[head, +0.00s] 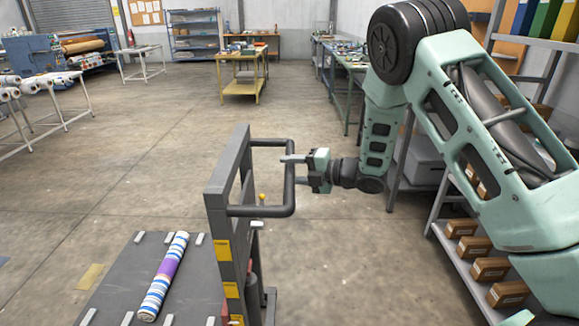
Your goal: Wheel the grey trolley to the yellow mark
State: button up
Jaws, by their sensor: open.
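The grey trolley (228,205) stands at the lower centre, its flat deck (120,280) running to the lower left. A roll with blue, white and purple bands (163,277) lies on the deck. A dark handle loop (262,211) sticks out right of the trolley's upright frame. My gripper (297,170) is open at the handle's outer bar, one finger reaching past it; I cannot tell whether it touches. A faded yellow patch (91,275) lies on the floor just left of the deck; I cannot tell whether it is the yellow mark.
A shelf with brown boxes (490,268) stands close on the right. A green workbench (345,75) is behind it. A yellow table (242,75) stands at the back. White racks with rolls (40,88) are on the left. The middle floor is clear.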

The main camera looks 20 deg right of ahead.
jog(key=shift+w+a, duration=0.25)
jog(key=shift+a, duration=0.15)
grip_shut()
